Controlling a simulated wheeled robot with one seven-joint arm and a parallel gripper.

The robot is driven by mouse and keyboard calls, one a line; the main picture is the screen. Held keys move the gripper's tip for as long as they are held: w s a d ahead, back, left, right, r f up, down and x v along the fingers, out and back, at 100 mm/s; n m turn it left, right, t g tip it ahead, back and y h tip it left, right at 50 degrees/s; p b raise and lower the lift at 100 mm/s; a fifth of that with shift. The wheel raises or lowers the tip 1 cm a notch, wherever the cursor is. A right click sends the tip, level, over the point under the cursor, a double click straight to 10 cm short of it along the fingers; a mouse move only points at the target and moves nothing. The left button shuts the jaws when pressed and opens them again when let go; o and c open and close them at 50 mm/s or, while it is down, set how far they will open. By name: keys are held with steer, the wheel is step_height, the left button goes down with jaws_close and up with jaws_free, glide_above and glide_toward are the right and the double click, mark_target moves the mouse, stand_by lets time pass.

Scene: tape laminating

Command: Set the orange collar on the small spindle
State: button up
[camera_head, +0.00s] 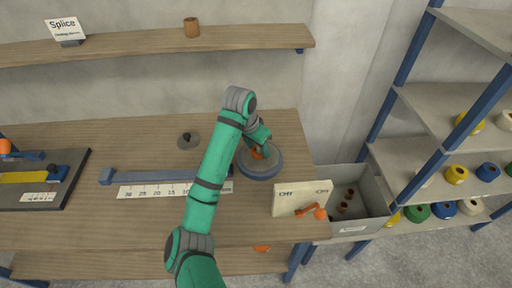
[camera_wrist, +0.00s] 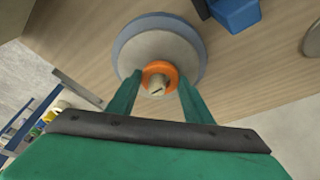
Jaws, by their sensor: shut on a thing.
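The orange collar (camera_wrist: 160,68) is a ring between the fingertips of my gripper (camera_wrist: 160,80), which is shut on it. In the head view the collar (camera_head: 258,153) shows as a small orange patch, partly hidden by my gripper (camera_head: 260,148). It is over the middle of a round grey disc with a blue rim (camera_head: 262,172). In the wrist view a pale slotted pin top (camera_wrist: 156,84) shows inside the collar, so the collar appears to be around it. How far down it sits cannot be told. A smaller grey disc with a dark knob (camera_head: 188,142) stands apart to the left.
A blue bar with a ruler strip (camera_head: 150,190) lies left of the disc. A switch box with an orange lever (camera_head: 302,198) stands to its right. A grey bin (camera_head: 370,207) and a rack of coloured rolls (camera_head: 443,210) are further right.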

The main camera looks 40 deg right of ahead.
steer(key=shift+s+d+f, duration=0.15)
steer(key=shift+s+d, duration=0.05)
steer(key=shift+a, duration=0.25)
steer(key=shift+f, duration=0.15)
steer(key=o, duration=1.1)
steer(key=v, duration=1.2)
steer(key=shift+d, duration=0.1)
